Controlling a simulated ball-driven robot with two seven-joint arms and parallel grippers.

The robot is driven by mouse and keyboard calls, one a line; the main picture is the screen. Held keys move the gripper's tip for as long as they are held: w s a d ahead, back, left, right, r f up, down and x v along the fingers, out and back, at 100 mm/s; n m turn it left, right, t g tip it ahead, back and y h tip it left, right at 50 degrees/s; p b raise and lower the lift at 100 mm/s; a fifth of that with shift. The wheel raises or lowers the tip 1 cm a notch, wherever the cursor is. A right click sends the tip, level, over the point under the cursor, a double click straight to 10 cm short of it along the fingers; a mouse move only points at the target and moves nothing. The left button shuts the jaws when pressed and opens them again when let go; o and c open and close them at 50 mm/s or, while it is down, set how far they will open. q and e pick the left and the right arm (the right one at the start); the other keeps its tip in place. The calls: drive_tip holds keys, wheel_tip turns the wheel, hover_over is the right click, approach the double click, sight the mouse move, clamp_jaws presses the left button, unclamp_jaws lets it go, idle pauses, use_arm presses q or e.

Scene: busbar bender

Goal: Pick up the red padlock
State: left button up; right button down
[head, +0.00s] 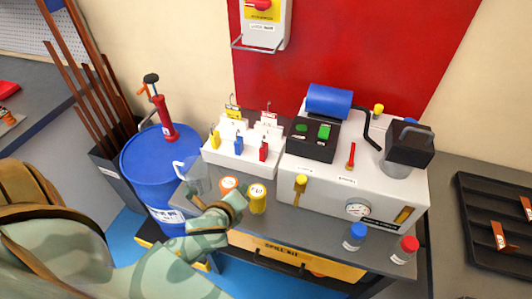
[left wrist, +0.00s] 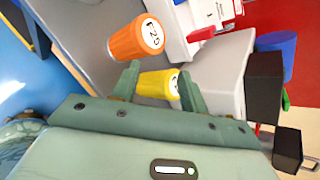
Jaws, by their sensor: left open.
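The red padlock (head: 263,152) sits at the front right of the white stepped rack (head: 228,158) in the head view, beside a blue padlock (head: 238,146) and a yellow padlock (head: 214,139). A red piece on white shows at the top of the left wrist view; I cannot tell for sure that it is the padlock. My left gripper (head: 238,197) is open, in front of and below the rack. In the left wrist view its fingers (left wrist: 161,84) stand either side of the yellow-bodied container (left wrist: 155,84); I cannot tell whether they touch it. My right gripper is not in view.
An orange container (left wrist: 137,41) stands close beside my left fingers. A clear jug (head: 196,178) is left of them. The white machine (head: 325,183) with a blue cylinder stands right of the rack. Blue-capped (head: 355,235) and red-capped (head: 405,249) jars stand at the bench front. A blue drum (head: 150,165) is at left.

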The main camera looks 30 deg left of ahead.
use_arm(q)
drive_tip(key=w+r+m+t, duration=0.3)
drive_tip(key=w+m, duration=0.1)
drive_tip(key=m, duration=0.5)
drive_tip(key=m+b, duration=0.2)
drive_tip(key=b, duration=0.1)
approach(262, 153)
drive_tip(key=shift+h, duration=0.4)
drive_tip(key=x, duration=0.4)
drive_tip(key=a+x, duration=0.1)
drive_tip(key=x, duration=0.2)
drive_tip(key=shift+s+r, duration=0.1)
drive_tip(key=b+x, duration=0.2)
drive_tip(key=x, duration=0.3)
drive_tip(key=shift+d+f, duration=0.15)
drive_tip(key=shift+f, duration=0.1)
drive_tip(key=shift+r, duration=0.15)
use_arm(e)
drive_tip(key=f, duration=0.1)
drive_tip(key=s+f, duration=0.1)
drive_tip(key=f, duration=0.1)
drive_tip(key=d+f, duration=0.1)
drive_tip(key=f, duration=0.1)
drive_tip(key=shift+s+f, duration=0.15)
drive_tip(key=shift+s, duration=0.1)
use_arm(q)
clamp_jaws()
